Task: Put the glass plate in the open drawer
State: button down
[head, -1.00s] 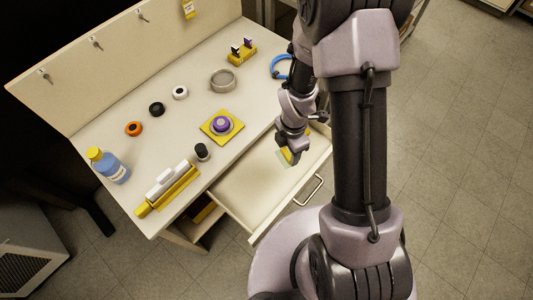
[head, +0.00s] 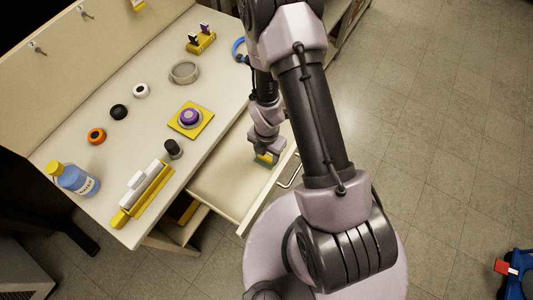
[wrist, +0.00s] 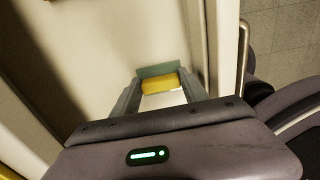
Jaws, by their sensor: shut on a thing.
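The open drawer (head: 220,190) is pulled out from the front of the bench. It also shows in the wrist view (wrist: 100,45), with its pale floor and side walls. My gripper (head: 266,156) is at the drawer's right part, over its floor. In the wrist view my gripper (wrist: 160,84) is shut on the glass plate (wrist: 152,70), a thin greenish pane with a yellow part (wrist: 162,84) between the fingers. I cannot tell whether the plate touches the drawer floor. In the head view the plate is small and partly hidden by my gripper.
The drawer handle (head: 291,170) is on its front. On the bench (head: 150,125) are a yellow pad with a purple knob (head: 190,117), a grey ring (head: 184,71), a dark-capped cylinder (head: 173,149), a yellow-and-white holder (head: 141,195) and a blue bottle (head: 74,178). The drawer floor looks clear.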

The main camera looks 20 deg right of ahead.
jog(key=shift+f, duration=0.2)
jog(key=c, duration=0.9)
grip_release()
jog(key=shift+o, duration=0.2)
jog(key=shift+r, duration=0.1)
